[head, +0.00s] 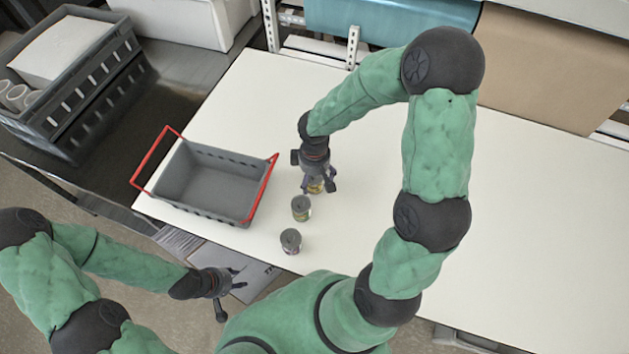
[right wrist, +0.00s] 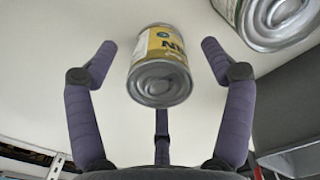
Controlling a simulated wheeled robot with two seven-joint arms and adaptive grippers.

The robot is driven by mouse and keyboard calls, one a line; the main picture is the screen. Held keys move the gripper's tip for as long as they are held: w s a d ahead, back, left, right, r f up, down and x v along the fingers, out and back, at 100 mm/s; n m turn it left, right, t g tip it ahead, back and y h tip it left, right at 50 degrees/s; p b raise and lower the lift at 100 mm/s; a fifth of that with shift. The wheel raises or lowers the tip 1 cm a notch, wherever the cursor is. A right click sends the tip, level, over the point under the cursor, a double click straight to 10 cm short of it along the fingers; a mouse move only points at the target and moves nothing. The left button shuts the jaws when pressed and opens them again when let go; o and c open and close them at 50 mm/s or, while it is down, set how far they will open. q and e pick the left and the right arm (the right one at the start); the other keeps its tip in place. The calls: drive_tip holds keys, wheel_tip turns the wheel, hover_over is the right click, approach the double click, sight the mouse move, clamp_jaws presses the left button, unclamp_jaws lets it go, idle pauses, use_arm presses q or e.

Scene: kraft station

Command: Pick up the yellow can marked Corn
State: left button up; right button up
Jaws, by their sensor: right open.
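The yellow can (head: 315,187) stands on the white table, mostly hidden under my right gripper (head: 319,186). In the right wrist view the can (right wrist: 162,68) shows a yellow label with partly visible letters and a silver end. It sits between the spread fingers of my right gripper (right wrist: 158,60), with gaps on both sides. That gripper is open and holds nothing. My left gripper (head: 231,294) is low at the left, off the table's front edge, with its fingers spread and empty.
Two more cans, one (head: 301,208) and another (head: 291,241), stand in front of the yellow can. A grey basket (head: 215,185) with red handles stands to its left. The table's right side (head: 540,230) is clear. A dark crate (head: 75,90) is at the far left.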

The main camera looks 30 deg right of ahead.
drive_tip(key=shift+f, duration=1.3)
drive_tip(key=c, duration=1.4)
drive_tip(key=shift+w+r, duration=0.1)
drive_tip(key=shift+r, duration=0.05)
